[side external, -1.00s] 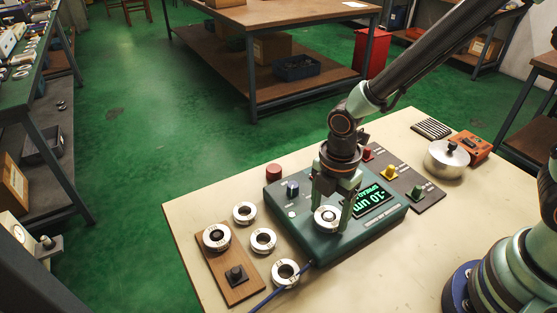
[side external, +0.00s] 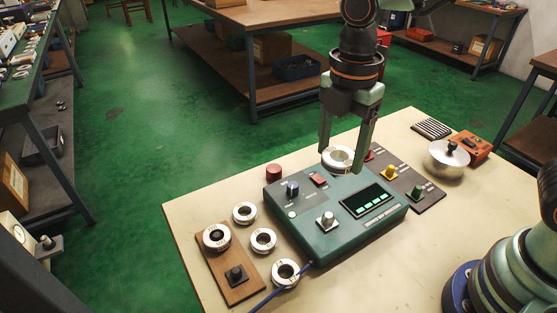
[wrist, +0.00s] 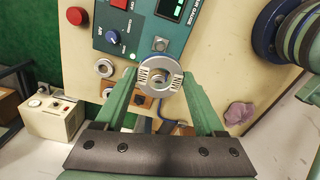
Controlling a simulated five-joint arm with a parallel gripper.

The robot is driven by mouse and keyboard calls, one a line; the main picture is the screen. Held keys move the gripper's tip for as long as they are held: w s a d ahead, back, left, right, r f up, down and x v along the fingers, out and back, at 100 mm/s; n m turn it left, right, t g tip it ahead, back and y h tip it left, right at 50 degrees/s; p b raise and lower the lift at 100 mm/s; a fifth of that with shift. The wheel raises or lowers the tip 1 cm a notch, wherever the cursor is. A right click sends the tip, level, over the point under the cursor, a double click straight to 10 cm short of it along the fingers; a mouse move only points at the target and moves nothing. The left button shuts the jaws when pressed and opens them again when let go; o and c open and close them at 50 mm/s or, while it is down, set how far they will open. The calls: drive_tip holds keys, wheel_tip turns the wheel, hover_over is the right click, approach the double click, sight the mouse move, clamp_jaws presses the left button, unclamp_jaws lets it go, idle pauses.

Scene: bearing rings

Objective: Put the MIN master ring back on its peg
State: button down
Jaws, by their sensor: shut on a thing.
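A steel ring (side external: 338,157) is held by my gripper (side external: 342,162) in the air above the back of the green gauge box (side external: 330,240). In the wrist view the ring (wrist: 160,63) sits between both fingertips, and its lettering appears to read MIN. A wooden board (side external: 221,262) lies at the table's front left. Its front black peg (side external: 236,274) is bare; its back peg carries another ring (side external: 216,237). The gauge's measuring plug (side external: 326,220) is bare.
Several loose rings (side external: 263,241) lie between the board and the gauge. A blue cable (side external: 268,299) runs off the gauge's front. A dark panel with coloured knobs (side external: 390,172), a metal pot (side external: 447,160) and an orange box (side external: 470,146) stand at the right.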

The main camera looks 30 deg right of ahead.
wheel_tip(320, 180, up, 4)
drive_tip(key=n, duration=0.6)
hover_over(235, 270)
drive_tip(key=f, duration=1.5)
drive_tip(key=shift+d+f, duration=0.1)
drive_tip(key=shift+d, duration=0.1)
drive_tip(key=shift+a+f, duration=0.15)
drive_tip(key=shift+f, duration=1.95)
drive_tip(key=shift+f, duration=0.3)
drive_tip(key=shift+f, duration=0.35)
drive_tip(key=shift+f, duration=1.1)
